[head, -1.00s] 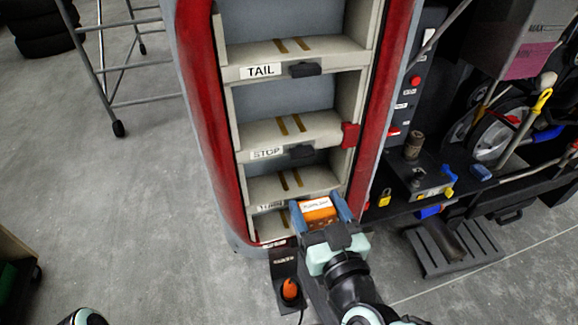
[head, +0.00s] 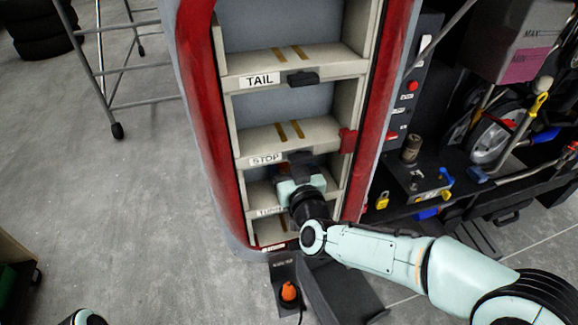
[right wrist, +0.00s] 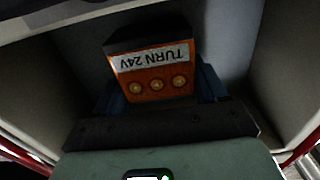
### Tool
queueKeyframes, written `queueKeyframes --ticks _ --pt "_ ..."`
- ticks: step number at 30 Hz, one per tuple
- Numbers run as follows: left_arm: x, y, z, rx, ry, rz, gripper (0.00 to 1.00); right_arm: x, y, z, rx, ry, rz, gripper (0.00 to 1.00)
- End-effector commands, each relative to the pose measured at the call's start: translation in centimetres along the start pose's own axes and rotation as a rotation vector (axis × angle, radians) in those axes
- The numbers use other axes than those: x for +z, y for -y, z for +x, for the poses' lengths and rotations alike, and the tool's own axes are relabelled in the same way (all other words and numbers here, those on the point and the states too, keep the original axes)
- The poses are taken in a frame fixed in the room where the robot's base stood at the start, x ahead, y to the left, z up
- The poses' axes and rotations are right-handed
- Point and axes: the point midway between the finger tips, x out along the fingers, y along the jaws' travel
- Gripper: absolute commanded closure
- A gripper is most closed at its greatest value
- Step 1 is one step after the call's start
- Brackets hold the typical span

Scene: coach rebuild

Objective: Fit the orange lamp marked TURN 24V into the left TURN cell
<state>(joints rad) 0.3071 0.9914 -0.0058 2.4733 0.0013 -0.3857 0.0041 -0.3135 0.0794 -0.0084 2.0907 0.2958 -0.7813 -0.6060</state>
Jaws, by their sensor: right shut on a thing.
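The orange lamp (right wrist: 152,78) shows in the right wrist view, its white TURN 24V label upside down above several round dots. My right gripper (right wrist: 160,98) is shut on it, with blue fingers at its sides. Pale cell walls lie on both sides. In the head view my right gripper (head: 299,168) reaches into the TURN cell (head: 262,194), between the STOP and TURN shelf lips. Whether the lamp touches the cell's back cannot be told. My left gripper is not in view.
The red-framed housing has a STOP cell (head: 262,137) and a TAIL cell (head: 262,55) above. A dark stand with an orange plug (head: 289,292) is at its foot. A cluttered workbench (head: 425,185) stands at the right.

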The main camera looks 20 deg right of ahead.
Motion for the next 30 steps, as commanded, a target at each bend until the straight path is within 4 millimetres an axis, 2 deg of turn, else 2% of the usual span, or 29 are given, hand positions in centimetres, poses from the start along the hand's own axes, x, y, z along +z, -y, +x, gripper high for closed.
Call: queueKeyframes --ticks 1,3,14,15,17,18,30 --pt "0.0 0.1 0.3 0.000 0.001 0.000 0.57 1.1 0.0 0.0 0.001 0.002 -0.002 0.62" --pt "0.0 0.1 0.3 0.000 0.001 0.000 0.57 1.7 0.0 0.0 0.001 0.000 -0.001 0.62" --pt "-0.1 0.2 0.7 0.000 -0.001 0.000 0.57 2.0 0.0 -0.1 0.001 -0.003 0.001 0.62" --pt "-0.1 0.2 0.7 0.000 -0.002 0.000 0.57 2.1 0.0 -0.1 0.001 -0.002 0.001 0.25" --pt "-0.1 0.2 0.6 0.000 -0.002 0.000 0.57 2.0 0.0 -0.1 0.000 -0.002 0.001 0.05" --pt "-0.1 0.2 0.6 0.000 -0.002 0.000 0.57 2.0 0.0 -0.1 0.001 -0.002 0.001 0.03" --pt "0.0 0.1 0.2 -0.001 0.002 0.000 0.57 1.5 0.0 -0.4 0.000 -0.003 0.001 0.03"
